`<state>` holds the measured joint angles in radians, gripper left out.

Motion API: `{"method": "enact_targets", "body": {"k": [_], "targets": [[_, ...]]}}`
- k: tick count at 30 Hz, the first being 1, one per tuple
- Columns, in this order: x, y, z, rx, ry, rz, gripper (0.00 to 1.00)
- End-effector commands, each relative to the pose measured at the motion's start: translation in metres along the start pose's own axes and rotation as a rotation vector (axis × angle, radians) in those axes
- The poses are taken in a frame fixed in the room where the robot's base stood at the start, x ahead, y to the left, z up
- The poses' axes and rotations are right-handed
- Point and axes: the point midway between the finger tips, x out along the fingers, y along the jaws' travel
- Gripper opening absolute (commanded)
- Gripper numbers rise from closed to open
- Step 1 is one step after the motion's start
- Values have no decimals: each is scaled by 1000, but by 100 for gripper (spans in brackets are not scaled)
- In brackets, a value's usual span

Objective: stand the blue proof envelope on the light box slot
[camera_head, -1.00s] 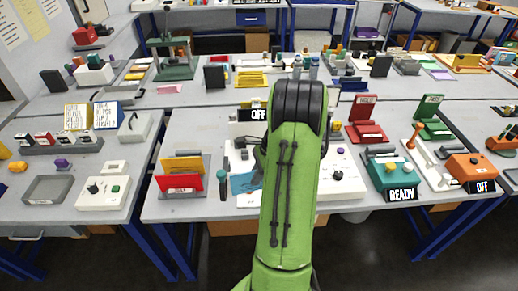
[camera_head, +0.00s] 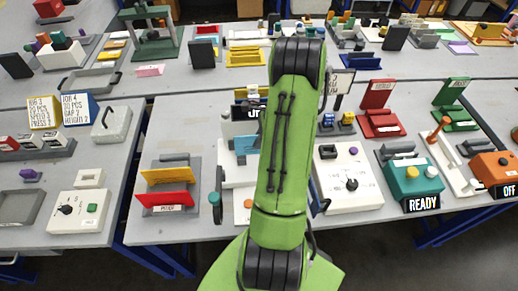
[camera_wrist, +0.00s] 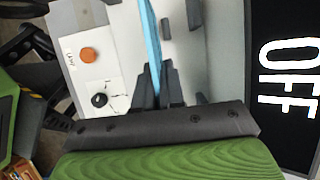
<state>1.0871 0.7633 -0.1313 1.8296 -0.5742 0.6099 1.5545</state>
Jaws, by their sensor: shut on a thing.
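The blue proof envelope (camera_head: 246,144) is a light blue sheet, seen just left of my arm in the head view. In the wrist view the envelope (camera_wrist: 152,35) stands edge-on. My gripper (camera_wrist: 156,78) is shut on its lower part in that view; in the head view my arm hides the gripper. Under it is a white base plate (camera_head: 238,179) with an orange button (camera_wrist: 88,54) and a black knob (camera_wrist: 99,100). A black sign (camera_wrist: 285,80) reading OFF stands at the right of the wrist view. I cannot clearly make out the slot or whether the envelope touches it.
A rack with a yellow envelope (camera_head: 167,175) and a red envelope (camera_head: 164,195) stands to the left. A white knob box (camera_head: 349,178) and a green READY box (camera_head: 411,184) stand to the right. A dark green knob (camera_head: 215,201) is close by the white plate.

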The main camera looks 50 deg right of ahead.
Motion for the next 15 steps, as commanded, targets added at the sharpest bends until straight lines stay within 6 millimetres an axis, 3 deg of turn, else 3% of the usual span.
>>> {"method": "enact_targets", "body": {"k": [7,15], "targets": [[36,0,-15,1,0,2,0],[38,0,-16,0,1,-1,0]]}}
